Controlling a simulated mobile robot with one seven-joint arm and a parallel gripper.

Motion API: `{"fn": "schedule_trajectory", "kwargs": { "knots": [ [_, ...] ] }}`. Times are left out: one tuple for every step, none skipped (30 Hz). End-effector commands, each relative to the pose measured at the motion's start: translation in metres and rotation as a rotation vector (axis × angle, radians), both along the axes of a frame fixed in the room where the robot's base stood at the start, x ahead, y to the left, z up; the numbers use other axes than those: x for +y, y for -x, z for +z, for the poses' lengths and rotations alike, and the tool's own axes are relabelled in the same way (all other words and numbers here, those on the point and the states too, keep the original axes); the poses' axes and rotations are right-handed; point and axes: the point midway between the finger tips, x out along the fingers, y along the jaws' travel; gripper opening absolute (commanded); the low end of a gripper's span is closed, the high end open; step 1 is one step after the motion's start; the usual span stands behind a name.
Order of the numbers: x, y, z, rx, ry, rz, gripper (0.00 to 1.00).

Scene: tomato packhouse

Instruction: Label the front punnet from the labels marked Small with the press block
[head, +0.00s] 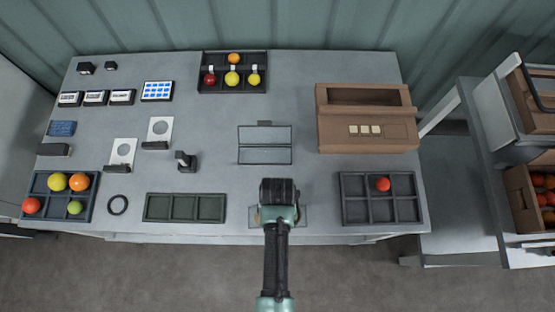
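My gripper (279,190) is over the front middle of the table, seen from above; its fingertips are hidden. Beneath it, a pale clear-looking punnet (298,217) shows partly at the table's front edge. Another clear punnet (264,154) stands behind it. A dark upright block with a knob (186,161), possibly the press block, stands left of centre. Two white pieces with grey discs, one farther back (160,129) and one nearer (123,150), have dark bars at their front; they may be label holders. No marking Small is legible.
A tray with colourful fruit (87,209), a black ring (118,204) and an empty tray (184,207) line the front left. A divided tray (379,212) with one red fruit is front right. A brown box (367,138) stands behind it. Another fruit tray (233,86) is at the back.

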Motion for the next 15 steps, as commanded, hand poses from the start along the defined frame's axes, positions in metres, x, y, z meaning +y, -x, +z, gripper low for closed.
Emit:
{"fn": "schedule_trajectory", "kwargs": {
  "knots": [
    [0.0,-0.0003,-0.0009,-0.001,0.0,0.0,0.4],
    [0.0,-0.0003,-0.0013,-0.001,0.0,0.0,0.4],
    [-0.0001,-0.0003,-0.0018,-0.001,0.0,0.0,0.4],
    [0.0,-0.0003,-0.0021,-0.001,0.0,0.0,0.4],
    [-0.0001,-0.0003,-0.0025,-0.001,0.0,0.0,0.4],
    [-0.0001,-0.0003,-0.0029,-0.001,0.0,0.0,0.4],
    [-0.0001,-0.0004,-0.0033,-0.001,0.0,0.0,0.4],
    [-0.0001,-0.0004,-0.0036,-0.001,0.0,0.0,0.4],
    [-0.0001,-0.0004,-0.0041,-0.001,0.0,0.0,0.4],
    [-0.0001,-0.0004,-0.0045,-0.001,0.0,0.0,0.4],
    [-0.0001,-0.0004,-0.0048,-0.001,0.0,0.0,0.4],
    [-0.0001,-0.0004,-0.0053,-0.001,0.0,0.0,0.4],
    [-0.0001,-0.0004,-0.0056,-0.001,0.0,0.0,0.4],
    [-0.0001,-0.0004,-0.006,-0.001,0.0,0.0,0.4],
    [-0.0001,-0.0004,-0.0065,-0.001,0.0,0.0,0.4]
  ]
}}
